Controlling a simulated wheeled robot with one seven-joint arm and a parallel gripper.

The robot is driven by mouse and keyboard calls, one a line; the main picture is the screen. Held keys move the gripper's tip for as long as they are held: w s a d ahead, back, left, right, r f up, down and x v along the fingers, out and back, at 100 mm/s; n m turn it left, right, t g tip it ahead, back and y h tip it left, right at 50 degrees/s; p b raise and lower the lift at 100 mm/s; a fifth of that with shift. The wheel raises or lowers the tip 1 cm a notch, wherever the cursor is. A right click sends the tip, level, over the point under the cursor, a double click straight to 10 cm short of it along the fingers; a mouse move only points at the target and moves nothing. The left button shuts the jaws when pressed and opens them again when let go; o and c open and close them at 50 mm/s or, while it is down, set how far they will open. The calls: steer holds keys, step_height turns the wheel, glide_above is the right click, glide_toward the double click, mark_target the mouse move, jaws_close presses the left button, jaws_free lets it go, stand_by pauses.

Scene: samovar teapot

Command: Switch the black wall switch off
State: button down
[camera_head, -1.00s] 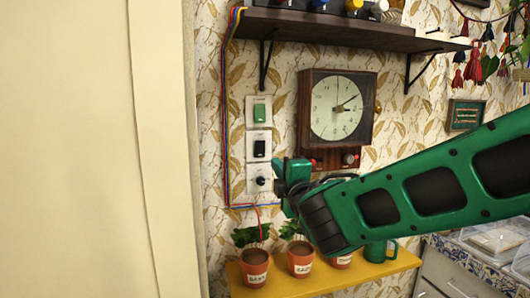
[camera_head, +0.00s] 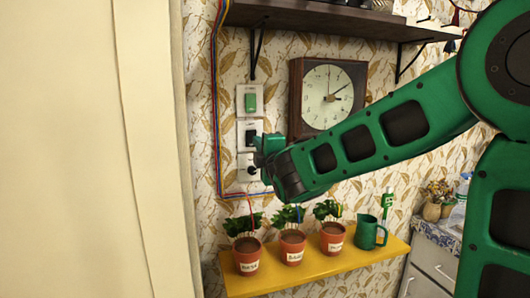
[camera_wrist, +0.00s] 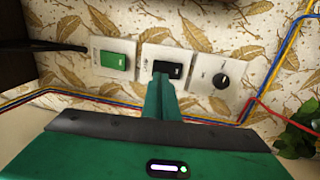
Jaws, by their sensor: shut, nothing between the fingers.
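The black wall switch (camera_wrist: 168,69) is a black rocker on a white plate, the middle one of three plates. In the wrist view the shut green fingers of my gripper (camera_wrist: 162,88) point at it and overlap its lower left part. In the head view the black switch (camera_head: 250,136) is partly hidden behind my gripper (camera_head: 262,146), whose tip is at or very near it. I cannot tell whether the fingertips touch the rocker. My gripper is shut and empty.
A green switch (camera_head: 251,102) is above the black one and a black knob (camera_head: 251,170) below. Coloured wires run left of the plates. A clock (camera_head: 328,95) hangs right, under a dark shelf (camera_head: 320,20). Potted plants stand on a yellow shelf (camera_head: 320,270) below.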

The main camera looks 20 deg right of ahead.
mark_target(252, 134)
steer(key=w, duration=0.4)
steer(key=shift+w+r, duration=0.25)
steer(key=shift+w, duration=0.1)
steer(key=shift+w+r, duration=0.15)
steer(key=s+r, duration=0.1)
steer(key=s, duration=1.2)
steer(key=shift+s+r, duration=0.25)
steer(key=shift+s, duration=0.15)
